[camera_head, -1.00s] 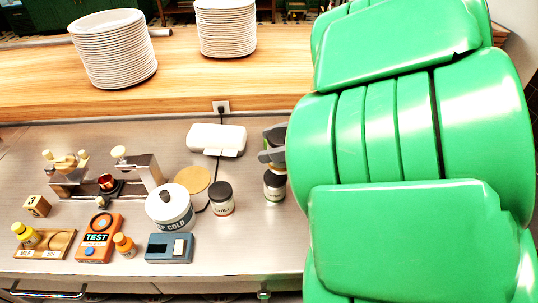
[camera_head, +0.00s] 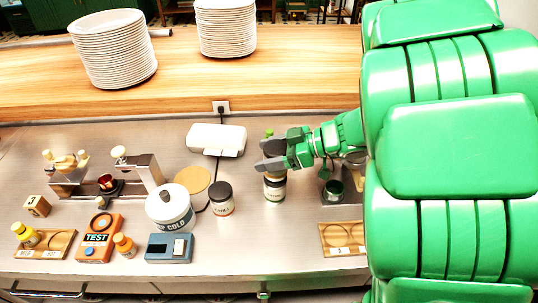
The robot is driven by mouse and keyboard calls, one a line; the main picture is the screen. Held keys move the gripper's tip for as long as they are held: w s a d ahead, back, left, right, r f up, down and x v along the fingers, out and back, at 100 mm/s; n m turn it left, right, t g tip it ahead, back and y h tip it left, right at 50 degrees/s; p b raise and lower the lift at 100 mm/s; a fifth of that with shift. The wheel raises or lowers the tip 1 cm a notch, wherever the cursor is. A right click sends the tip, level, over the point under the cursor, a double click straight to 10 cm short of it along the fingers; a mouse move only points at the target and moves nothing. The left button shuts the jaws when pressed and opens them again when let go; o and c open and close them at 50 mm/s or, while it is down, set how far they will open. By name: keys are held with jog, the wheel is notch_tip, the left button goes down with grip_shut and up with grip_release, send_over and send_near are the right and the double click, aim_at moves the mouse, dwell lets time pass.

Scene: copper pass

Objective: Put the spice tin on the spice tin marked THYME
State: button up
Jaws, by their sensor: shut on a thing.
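My gripper (camera_head: 272,156) reaches in from the right with its grey fingers closed, directly above or at the top of a standing spice tin (camera_head: 275,188). The spice tin in its jaws is almost wholly hidden by the fingers. The standing tin has a pale label, too small to read; its top is covered by the gripper. I cannot tell whether the held tin touches it. Another spice tin (camera_head: 222,199) with a black lid and a pale label stands to the left, its marking not clearly legible.
A white lidded pot (camera_head: 170,210), a blue-grey box (camera_head: 170,247) and an orange TEST device (camera_head: 98,240) stand to the left. A white box (camera_head: 216,139) stands behind. The counter front is clear below the tins.

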jog(key=shift+f, duration=0.35)
jog(key=o, duration=1.1)
jog(key=shift+f, duration=0.1)
jog(key=shift+o, duration=0.2)
jog(key=shift+d, duration=0.15)
jog(key=v, duration=1.2)
jog(key=shift+o, duration=0.3)
